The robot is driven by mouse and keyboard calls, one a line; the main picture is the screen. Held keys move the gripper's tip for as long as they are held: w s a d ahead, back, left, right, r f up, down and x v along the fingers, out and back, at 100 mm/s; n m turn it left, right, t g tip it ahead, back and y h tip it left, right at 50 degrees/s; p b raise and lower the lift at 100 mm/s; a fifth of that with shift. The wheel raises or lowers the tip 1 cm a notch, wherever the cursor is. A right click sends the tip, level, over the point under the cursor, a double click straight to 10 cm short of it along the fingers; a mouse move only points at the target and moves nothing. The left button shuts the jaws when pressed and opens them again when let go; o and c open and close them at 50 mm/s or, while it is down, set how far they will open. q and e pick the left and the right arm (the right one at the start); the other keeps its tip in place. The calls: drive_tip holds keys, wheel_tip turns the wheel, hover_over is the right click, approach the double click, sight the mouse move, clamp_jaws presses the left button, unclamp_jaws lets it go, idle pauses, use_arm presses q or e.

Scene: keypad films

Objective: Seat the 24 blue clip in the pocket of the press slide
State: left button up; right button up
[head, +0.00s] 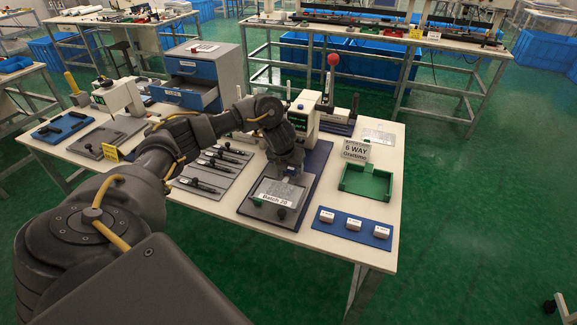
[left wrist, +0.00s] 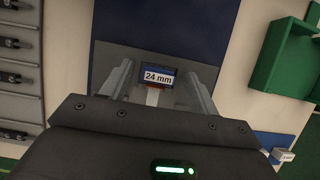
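The 24 clip, with a blue edge and a white "24 mm" label (left wrist: 157,77), shows between the fingers of my left gripper (left wrist: 160,86) in the left wrist view. Narrow gaps show on both sides of it, so the fingers look open around it. A dark edge borders the clip; I cannot tell how deep it sits. In the head view my left gripper (head: 289,175) is low over the blue press board (head: 315,160), just behind the grey plate (head: 277,193) marked "Batch 20". It hides the clip and pocket there. My right gripper is out of view.
The press (head: 304,112) with a red-knobbed lever stands behind my gripper. A green tray (head: 366,182) and a blue mat (head: 333,230) with three labelled blocks lie to the right. Grey trays (head: 215,178) of dark tools lie left. A blue drawer unit (head: 200,72) stands behind.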

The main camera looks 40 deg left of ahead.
use_arm(q)
drive_tip(key=shift+r, duration=0.25)
drive_tip(key=p+v, duration=0.4)
drive_tip(key=v, duration=0.6)
drive_tip(key=shift+r, duration=0.2)
drive_tip(key=shift+d+f, duration=0.1)
drive_tip(key=shift+d, duration=0.05)
